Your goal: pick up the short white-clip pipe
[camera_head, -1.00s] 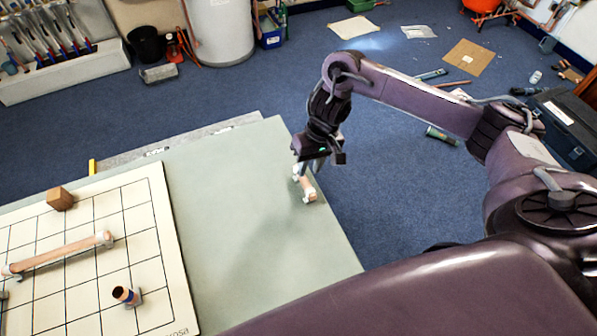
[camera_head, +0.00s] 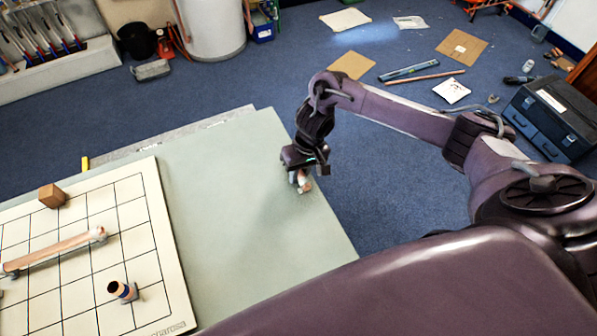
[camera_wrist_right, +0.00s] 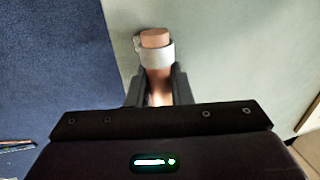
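The short white-clip pipe (camera_head: 306,184) is a copper piece with white clips, lying near the right edge of the pale green table (camera_head: 238,190). My right gripper (camera_head: 301,172) is down over it, pointing at the table, and hides part of it in the head view. In the right wrist view the copper end and one white clip of the pipe (camera_wrist_right: 156,53) stick out beyond the fingers (camera_wrist_right: 159,88). One finger stands on each side of the pipe, very close to it; whether both press on it is unclear. My left gripper is not in view.
The table between board and gripper is clear. A black toolbox (camera_head: 550,118) stands on the floor.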

